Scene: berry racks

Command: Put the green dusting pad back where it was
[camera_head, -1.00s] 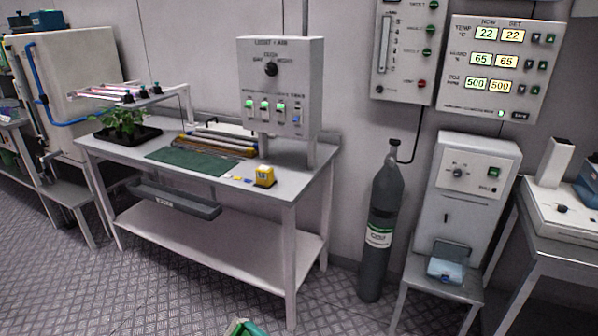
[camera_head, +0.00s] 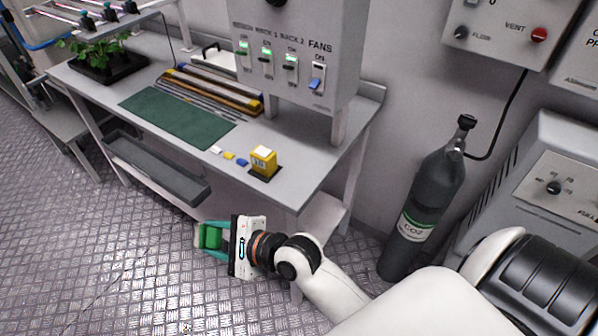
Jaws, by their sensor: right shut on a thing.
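The green dusting pad (camera_head: 209,236) is in my right gripper (camera_head: 208,240), in front of the table's front edge and below the tabletop level. The gripper's teal fingers are shut on the pad and hide part of it. A row of small flat pieces lies near the table's front edge: a white one (camera_head: 216,150), a yellow one (camera_head: 228,156) and a blue one (camera_head: 242,162). They look apart from each other. My left gripper is not in view.
A yellow cube (camera_head: 263,160) stands right of the row. A dark green mat (camera_head: 165,115), several rods (camera_head: 215,90), a potted plant (camera_head: 100,55) and a switch box (camera_head: 300,40) are on the table (camera_head: 330,130). A CO2 cylinder (camera_head: 425,195) stands right.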

